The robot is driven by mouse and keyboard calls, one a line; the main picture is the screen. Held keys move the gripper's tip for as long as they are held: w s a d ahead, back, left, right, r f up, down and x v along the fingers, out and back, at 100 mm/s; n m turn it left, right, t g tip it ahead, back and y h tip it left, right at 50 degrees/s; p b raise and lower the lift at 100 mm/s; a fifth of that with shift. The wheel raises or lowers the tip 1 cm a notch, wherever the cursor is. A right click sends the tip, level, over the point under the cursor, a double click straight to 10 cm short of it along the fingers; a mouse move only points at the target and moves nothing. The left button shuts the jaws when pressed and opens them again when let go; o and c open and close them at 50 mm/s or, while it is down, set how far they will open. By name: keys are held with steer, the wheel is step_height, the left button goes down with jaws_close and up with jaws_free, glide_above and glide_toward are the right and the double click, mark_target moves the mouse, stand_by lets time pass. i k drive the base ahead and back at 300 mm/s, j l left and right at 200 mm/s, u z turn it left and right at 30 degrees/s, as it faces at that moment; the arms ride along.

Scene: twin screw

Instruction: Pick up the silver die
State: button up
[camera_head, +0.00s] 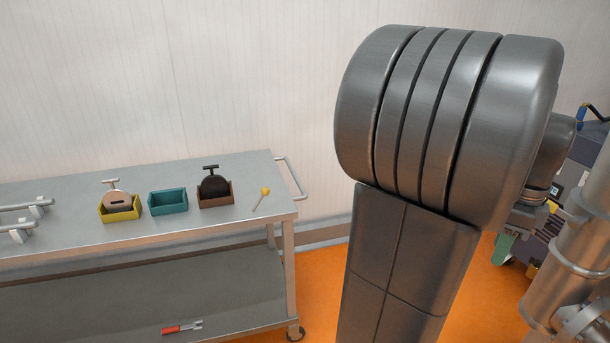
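A round, pale beige-silver disc with a slot and a T-shaped handle (118,201) stands upright in a yellow open box (121,215) on the metal cart. It is the lightest die in view, and its lower part is hidden by the box wall. A black die (214,186) with a similar handle stands in a brown box (216,201) farther right. My gripper cannot be made out in this view; nothing of it shows near the dies or the boxes.
An empty-looking teal box (168,202) stands between the two die boxes on the metal cart (185,233). A yellow-headed tool (262,198) lies near the right edge. Metal rods (18,228) lie at left. A red-handled tool (182,328) lies on the lower shelf.

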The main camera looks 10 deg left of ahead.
mark_target(116, 200)
steer(key=j+u, duration=0.3)
steer(key=u, duration=0.15)
steer(key=i+j+u, duration=0.2)
steer(key=u, duration=0.2)
steer(key=i+j+u, duration=0.15)
steer(key=u, duration=0.3)
steer(key=i+j+u, duration=0.2)
steer(key=u, duration=0.25)
steer(key=i+j+u, duration=0.1)
steer(key=i+j, duration=0.15)
steer(key=i, duration=0.2)
steer(key=i+j+u, duration=0.1)
steer(key=i+j, duration=0.15)
steer(key=i, duration=0.15)
steer(key=i+j+u, duration=0.1)
steer(key=i, duration=0.35)
